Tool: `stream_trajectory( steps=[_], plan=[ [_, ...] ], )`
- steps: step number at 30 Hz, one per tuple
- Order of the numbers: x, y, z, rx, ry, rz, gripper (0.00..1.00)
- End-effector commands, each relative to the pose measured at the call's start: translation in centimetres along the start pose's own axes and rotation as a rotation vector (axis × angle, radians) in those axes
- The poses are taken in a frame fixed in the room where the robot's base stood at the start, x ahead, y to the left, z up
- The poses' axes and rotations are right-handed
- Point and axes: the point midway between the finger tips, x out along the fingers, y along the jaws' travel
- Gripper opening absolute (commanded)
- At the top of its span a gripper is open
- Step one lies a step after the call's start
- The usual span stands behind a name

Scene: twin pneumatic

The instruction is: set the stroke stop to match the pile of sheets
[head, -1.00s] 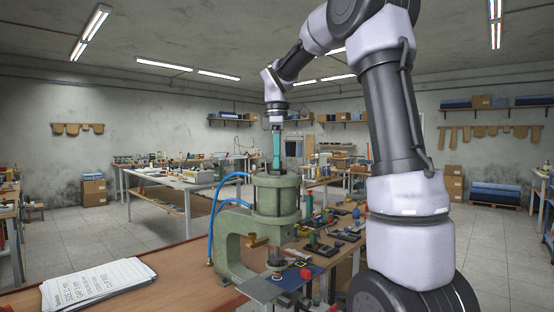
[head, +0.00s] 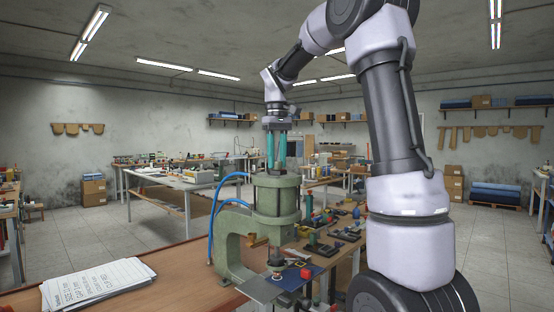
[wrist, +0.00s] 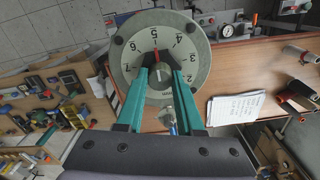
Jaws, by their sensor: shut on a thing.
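The green press (head: 273,199) stands on the wooden bench, with the stroke stop's round numbered dial (wrist: 139,89) on its top. In the wrist view a red mark at the dial's centre points up towards the 5. My gripper (head: 276,168) points straight down above the press. Its two teal fingers are shut on the dial's central knob (wrist: 159,74), which they partly hide. A pile of white printed sheets (head: 97,283) lies on the bench to the left of the press; it also shows in the wrist view (wrist: 236,107). Its print is too small to read.
Blue hoses (head: 214,205) curve along the press's left side. A dark blue plate (head: 305,279) with small red parts lies at the press's foot. Several tools lie on the bench behind (head: 330,238). Bare bench top lies between the sheets and the press.

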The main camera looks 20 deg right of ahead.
Motion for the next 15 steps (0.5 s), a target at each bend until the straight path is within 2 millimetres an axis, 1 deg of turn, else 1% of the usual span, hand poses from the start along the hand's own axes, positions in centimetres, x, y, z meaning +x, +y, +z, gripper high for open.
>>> stream_trajectory(
  steps=[15],
  plan=[
    [-0.13, 0.00, -0.06, 0.487, 0.004, 0.000, 0.00]
  ],
)
